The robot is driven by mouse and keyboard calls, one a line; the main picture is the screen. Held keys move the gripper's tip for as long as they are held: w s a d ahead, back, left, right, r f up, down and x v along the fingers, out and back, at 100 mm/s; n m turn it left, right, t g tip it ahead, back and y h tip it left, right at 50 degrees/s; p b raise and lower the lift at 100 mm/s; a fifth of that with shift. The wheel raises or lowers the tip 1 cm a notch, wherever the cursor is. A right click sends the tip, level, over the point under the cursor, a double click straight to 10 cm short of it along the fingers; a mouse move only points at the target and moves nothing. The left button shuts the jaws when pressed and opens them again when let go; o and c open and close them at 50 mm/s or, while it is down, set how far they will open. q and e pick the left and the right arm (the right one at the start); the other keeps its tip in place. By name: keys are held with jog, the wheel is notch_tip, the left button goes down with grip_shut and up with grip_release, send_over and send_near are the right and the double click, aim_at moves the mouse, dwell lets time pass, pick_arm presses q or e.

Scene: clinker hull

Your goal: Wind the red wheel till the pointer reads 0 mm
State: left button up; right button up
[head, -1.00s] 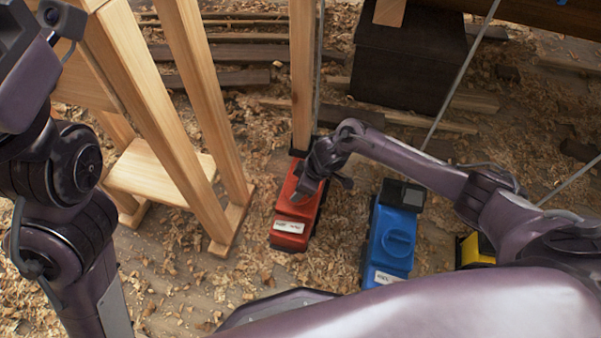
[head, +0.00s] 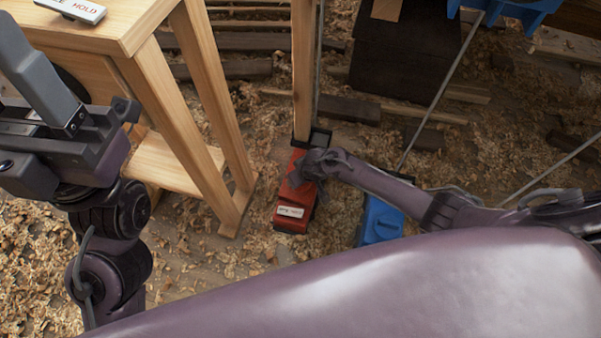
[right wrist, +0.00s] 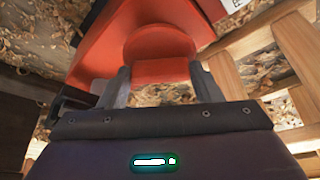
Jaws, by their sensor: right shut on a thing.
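The red unit (head: 290,212) stands on the floor at the foot of a wooden post, a white label on its near end. In the right wrist view its red wheel (right wrist: 160,42) has a raised red grip. My right gripper (right wrist: 161,78) is shut on that grip, one finger on each side. In the head view my right gripper (head: 310,172) covers the top of the red unit and hides the wheel. I cannot make out a pointer or scale. My left gripper (head: 75,120) is raised at the left, away from the red unit; its finger opening is unclear.
A blue unit (head: 381,222) stands right of the red one, partly behind my arm. A wooden trestle (head: 205,95) stands to the left, with a labelled white object (head: 75,10) on top. A dark box (head: 400,65) stands behind. Shavings and planks cover the floor.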

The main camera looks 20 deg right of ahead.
dwell(0.5)
jog(key=o, duration=1)
